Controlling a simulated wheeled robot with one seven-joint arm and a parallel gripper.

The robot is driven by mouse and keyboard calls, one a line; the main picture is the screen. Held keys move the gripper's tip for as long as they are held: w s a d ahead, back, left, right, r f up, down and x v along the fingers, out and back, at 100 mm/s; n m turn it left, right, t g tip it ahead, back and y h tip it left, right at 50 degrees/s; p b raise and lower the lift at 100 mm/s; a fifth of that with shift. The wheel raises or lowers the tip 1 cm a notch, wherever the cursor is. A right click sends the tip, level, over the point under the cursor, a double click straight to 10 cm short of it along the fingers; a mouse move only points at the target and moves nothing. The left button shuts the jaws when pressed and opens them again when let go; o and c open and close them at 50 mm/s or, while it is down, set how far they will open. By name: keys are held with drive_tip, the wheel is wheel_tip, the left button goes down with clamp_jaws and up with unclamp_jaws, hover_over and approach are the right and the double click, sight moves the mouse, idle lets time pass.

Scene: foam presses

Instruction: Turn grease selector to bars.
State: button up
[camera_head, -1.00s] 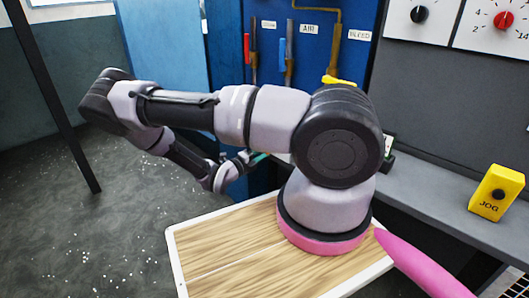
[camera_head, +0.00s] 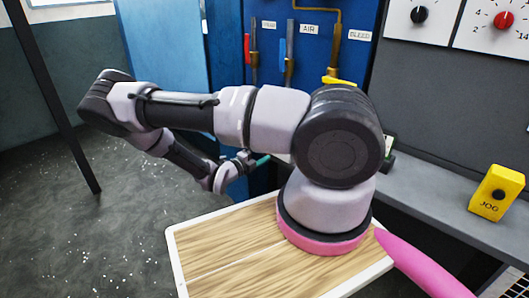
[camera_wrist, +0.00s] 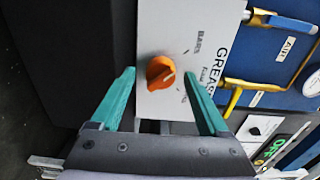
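The grease selector is an orange knob (camera_wrist: 160,73) on a white panel (camera_wrist: 175,22) marked GREASE, in the wrist view. The word BARS (camera_wrist: 198,43) is printed sideways at the knob's upper right. Other small marks to its right and lower right are hard to read. A pale line on the knob lies toward its right side. My gripper (camera_wrist: 159,76) is open, with one teal finger to each side of the knob in the picture. I cannot tell whether either finger touches it. In the head view my gripper (camera_head: 262,160) is small and partly hidden, and the selector cannot be seen.
In the wrist view a blue panel with an AIR label (camera_wrist: 290,48) and a brass pipe (camera_wrist: 262,86) lie to the right. A second white panel with a black knob (camera_wrist: 255,131) is lower right. In the head view a yellow JOG box (camera_head: 497,193) stands on a grey ledge.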

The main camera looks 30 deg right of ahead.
drive_tip(key=v, duration=1)
drive_tip(key=shift+a, duration=0.35)
drive_tip(key=shift+s, duration=0.15)
drive_tip(key=s+a+r+n+y, duration=0.1)
drive_tip(key=s+r+n+y, duration=0.4)
drive_tip(key=r+n, duration=0.4)
drive_tip(key=s+a+r+n+y, duration=0.1)
drive_tip(key=s+r+n+y, duration=0.4)
drive_tip(key=r, duration=1.6)
drive_tip(key=s+a+r+n+t+y, duration=0.1)
drive_tip(key=s+r+n+y, duration=0.4)
drive_tip(key=r+n+y, duration=0.4)
wheel_tip(320, 180, up, 7)
drive_tip(key=n, duration=0.4)
drive_tip(key=shift+s+n, duration=0.3)
drive_tip(key=shift+s, duration=0.1)
